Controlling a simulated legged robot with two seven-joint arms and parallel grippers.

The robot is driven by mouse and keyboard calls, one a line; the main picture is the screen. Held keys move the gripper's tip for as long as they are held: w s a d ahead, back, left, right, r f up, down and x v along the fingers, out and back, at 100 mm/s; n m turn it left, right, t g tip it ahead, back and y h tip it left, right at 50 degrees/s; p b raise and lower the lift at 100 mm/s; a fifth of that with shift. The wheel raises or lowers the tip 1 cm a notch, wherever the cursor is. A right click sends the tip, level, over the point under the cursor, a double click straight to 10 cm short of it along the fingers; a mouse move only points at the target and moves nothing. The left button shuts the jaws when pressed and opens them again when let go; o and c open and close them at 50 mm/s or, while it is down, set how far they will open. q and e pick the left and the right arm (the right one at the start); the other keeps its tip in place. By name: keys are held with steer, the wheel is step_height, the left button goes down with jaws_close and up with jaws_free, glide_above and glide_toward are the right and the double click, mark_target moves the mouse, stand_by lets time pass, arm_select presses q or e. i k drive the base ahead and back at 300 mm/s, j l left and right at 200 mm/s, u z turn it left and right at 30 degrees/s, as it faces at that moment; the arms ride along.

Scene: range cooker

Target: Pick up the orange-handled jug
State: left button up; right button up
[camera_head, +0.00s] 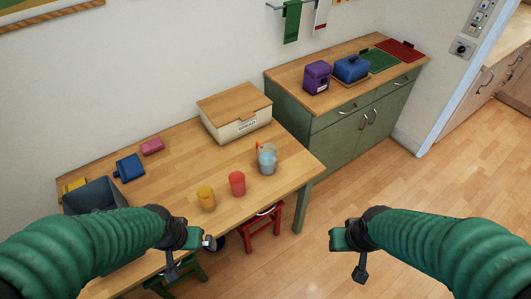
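The jug (267,160) is clear, with a bluish tint, and its orange handle (258,147) faces left and back. It stands upright near the right end of the wooden table. My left gripper (206,242) is over the table's front edge, in front of the cups and apart from the jug. My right gripper (336,239) is over the floor, to the right of the table and apart from the jug. Neither gripper visibly holds anything. Their finger gaps do not show clearly.
A red cup (237,184) and a yellow cup (206,198) stand left of the jug. A cream bread box (235,115) stands behind it. A grey bin (95,197) is at the left. A red stool (263,228) is below the table. A green cabinet (345,118) stands right.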

mark_target(267, 153)
steer(key=i+j, duration=0.1)
steer(key=i, duration=0.45)
steer(key=i+j, duration=0.15)
steer(key=i, duration=0.35)
